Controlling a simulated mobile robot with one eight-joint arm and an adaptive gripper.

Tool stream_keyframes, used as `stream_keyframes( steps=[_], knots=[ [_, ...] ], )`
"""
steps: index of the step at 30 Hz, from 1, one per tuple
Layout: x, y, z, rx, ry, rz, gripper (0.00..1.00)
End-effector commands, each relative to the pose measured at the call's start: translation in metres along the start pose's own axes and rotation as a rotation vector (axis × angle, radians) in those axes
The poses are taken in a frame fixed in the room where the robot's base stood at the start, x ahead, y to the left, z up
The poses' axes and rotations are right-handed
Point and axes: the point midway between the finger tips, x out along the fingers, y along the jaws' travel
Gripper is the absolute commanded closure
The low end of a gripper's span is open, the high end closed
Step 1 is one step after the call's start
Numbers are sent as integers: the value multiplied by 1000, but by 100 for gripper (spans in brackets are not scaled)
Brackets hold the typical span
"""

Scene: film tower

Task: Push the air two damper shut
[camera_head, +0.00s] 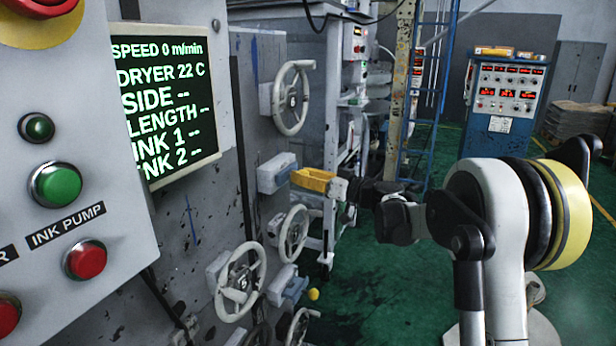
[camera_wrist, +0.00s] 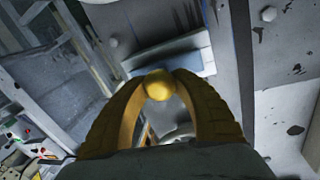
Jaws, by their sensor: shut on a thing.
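A damper with a round yellow knob (camera_wrist: 159,85) sits on a pale blue-grey slotted block (camera_head: 275,173) on the machine's side; the block also shows in the wrist view (camera_wrist: 165,56). My gripper (camera_head: 298,178) has yellow fingers and reaches the block from the right. In the wrist view my gripper (camera_wrist: 159,88) is shut on the knob, which sits between its fingertips. The knob is hidden by the fingers in the head view. A second, similar block (camera_head: 287,286) with a yellow knob (camera_head: 313,294) is lower down. No label on either damper can be read.
White handwheels stand out above (camera_head: 292,98) and below (camera_head: 293,233) the held damper, with another lower left (camera_head: 240,282). A button panel (camera_head: 75,160) and a screen (camera_head: 165,100) are at left.

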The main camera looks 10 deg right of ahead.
Motion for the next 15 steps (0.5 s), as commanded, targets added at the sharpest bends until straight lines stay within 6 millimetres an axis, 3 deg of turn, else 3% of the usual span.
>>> stream_keyframes(
  steps=[3, 4, 6, 15],
  knots=[
    [0, 0, 0, 0, 0, 0, 100],
    [0, 0, 0, 0, 0, 0, 61],
    [0, 0, 0, 0, 0, 0, 45],
    [-2, 0, 0, 0, 0, 0, 45]
  ],
)
